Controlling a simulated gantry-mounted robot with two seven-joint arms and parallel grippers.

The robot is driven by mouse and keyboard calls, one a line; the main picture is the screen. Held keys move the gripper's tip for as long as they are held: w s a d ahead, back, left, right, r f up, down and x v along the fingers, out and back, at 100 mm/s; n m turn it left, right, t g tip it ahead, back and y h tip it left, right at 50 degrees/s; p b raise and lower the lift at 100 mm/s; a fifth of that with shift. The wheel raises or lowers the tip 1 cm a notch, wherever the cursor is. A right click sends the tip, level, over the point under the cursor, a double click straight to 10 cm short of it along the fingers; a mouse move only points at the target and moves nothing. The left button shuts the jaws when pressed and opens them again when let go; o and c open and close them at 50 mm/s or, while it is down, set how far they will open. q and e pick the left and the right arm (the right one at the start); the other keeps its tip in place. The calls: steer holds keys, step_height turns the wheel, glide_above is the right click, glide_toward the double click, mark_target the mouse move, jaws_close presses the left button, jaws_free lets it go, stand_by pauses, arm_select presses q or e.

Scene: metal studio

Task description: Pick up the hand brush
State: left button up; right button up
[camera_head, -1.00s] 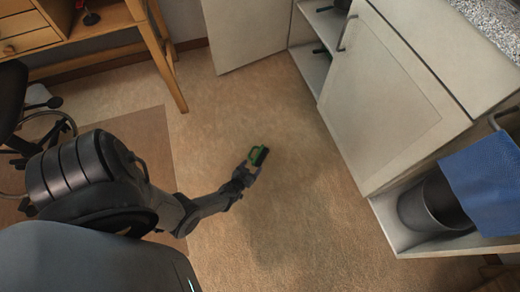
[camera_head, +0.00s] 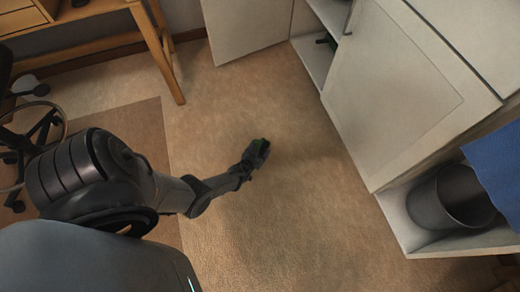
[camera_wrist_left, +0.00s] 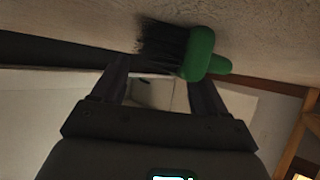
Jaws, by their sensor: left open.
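In the left wrist view the brush (camera_wrist_left: 203,52) shows a green body and handle and dark bristles pointing left, near the top of the picture against the carpet. My left gripper (camera_head: 258,152) is over the brush in the head view. In the wrist view its fingers (camera_wrist_left: 155,75) are apart with nothing held between them. The brush is just beyond the fingertips, nearer the right finger; whether they touch I cannot tell. My right gripper is out of view.
White cabinets (camera_head: 390,90) with an open door (camera_head: 245,28) stand at the back and right. A dark bin (camera_head: 450,200) sits on a low shelf beside a blue cloth (camera_head: 498,165). A wooden desk (camera_head: 90,40) is at upper left. Carpet around the brush is clear.

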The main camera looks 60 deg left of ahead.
arm_select(q)
steer(key=shift+w+a+f, duration=0.1)
steer(key=shift+w+a, duration=0.1)
steer(key=shift+w, duration=0.05)
steer(key=shift+s+d, duration=0.2)
steer(key=c, duration=0.4)
steer(key=shift+w+a, duration=0.1)
steer(key=c, duration=0.6)
steer(key=shift+o, duration=0.2)
